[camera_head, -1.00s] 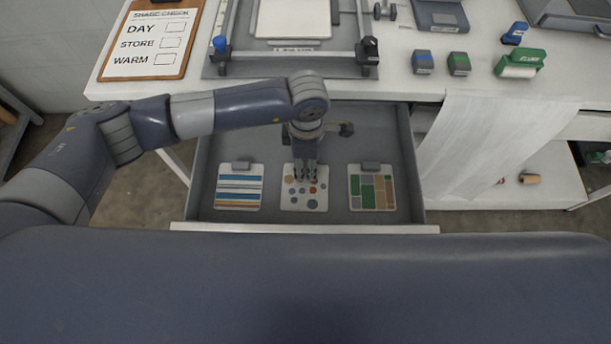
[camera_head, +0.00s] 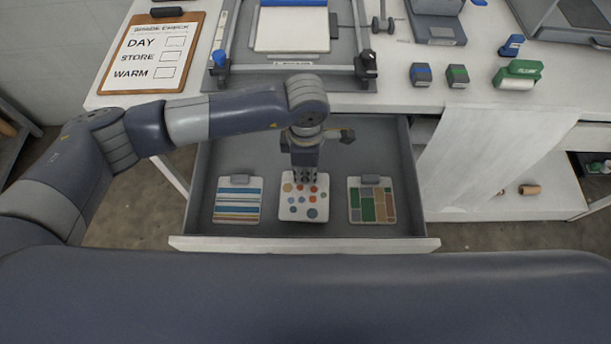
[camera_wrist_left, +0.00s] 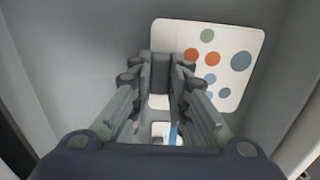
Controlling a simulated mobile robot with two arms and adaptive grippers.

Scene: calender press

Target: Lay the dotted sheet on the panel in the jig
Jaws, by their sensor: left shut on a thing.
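The dotted sheet (camera_head: 303,209) is a white card with coloured dots, in the middle of the open drawer (camera_head: 335,135). My left gripper (camera_head: 304,182) points down over its far edge and is shut on it; the sheet looks slightly raised. In the left wrist view the dotted sheet (camera_wrist_left: 232,45) lies beyond the fingers (camera_wrist_left: 160,85), which hide the gripped edge. The jig (camera_head: 232,75) is on the bench above the drawer, with a bar across its front and a pale panel (camera_head: 290,35) in it. My right gripper is out of view.
A striped sheet (camera_head: 238,205) lies left of the dotted one, and a sheet with green and brown blocks (camera_head: 372,205) lies right. A clipboard (camera_head: 155,50), two small blocks (camera_head: 420,75) and a green-handled roller (camera_head: 518,75) are on the bench. White cloth (camera_head: 490,150) hangs right of the drawer.

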